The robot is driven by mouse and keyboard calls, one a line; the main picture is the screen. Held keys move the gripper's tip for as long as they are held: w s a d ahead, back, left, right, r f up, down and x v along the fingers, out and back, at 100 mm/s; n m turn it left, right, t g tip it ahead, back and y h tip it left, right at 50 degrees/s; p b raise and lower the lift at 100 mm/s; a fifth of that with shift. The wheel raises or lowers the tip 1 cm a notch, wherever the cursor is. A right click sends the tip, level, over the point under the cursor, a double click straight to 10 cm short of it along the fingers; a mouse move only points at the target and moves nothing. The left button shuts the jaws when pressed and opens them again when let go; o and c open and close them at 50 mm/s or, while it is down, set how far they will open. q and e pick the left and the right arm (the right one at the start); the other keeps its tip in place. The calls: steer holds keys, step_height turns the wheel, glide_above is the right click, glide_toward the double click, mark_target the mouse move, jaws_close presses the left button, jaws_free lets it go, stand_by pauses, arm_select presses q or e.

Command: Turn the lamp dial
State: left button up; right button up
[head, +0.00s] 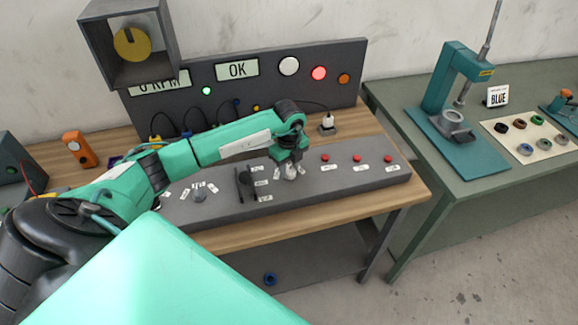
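A grey control panel (325,186) lies on the wooden table. My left arm reaches over it from the left, and my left gripper (290,165) points down at a small pale dial (290,174) with labels beside it. The gripper covers part of this dial; whether the fingers touch or grip it is too small to tell. A second grey dial (199,195) with labels around it sits on the left part of the panel. Which of the two is the lamp dial I cannot tell. My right gripper is not in view.
Several red buttons, one here (356,158), line the panel's right side; a black lever (245,184) stands left of my gripper. Behind rises a dark display board (340,60) with a lit red lamp (319,73) and an OK sign (238,69). A green table (440,175) stands right.

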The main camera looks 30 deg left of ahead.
arm_select(q)
steer(key=c, duration=0.4)
steer(key=m+b, duration=0.3)
steer(key=shift+w+f+m+b, duration=0.1)
steer(key=shift+f+m+b, duration=0.05)
steer(key=shift+m+b, duration=0.25)
steer(key=m+b, duration=0.2)
steer(key=m, duration=0.1)
steer(key=shift+d+m+b, duration=0.1)
steer(key=shift+m+b, duration=0.8)
steer(key=shift+m, duration=0.2)
steer(key=shift+r, duration=0.2)
steer(key=o, duration=1)
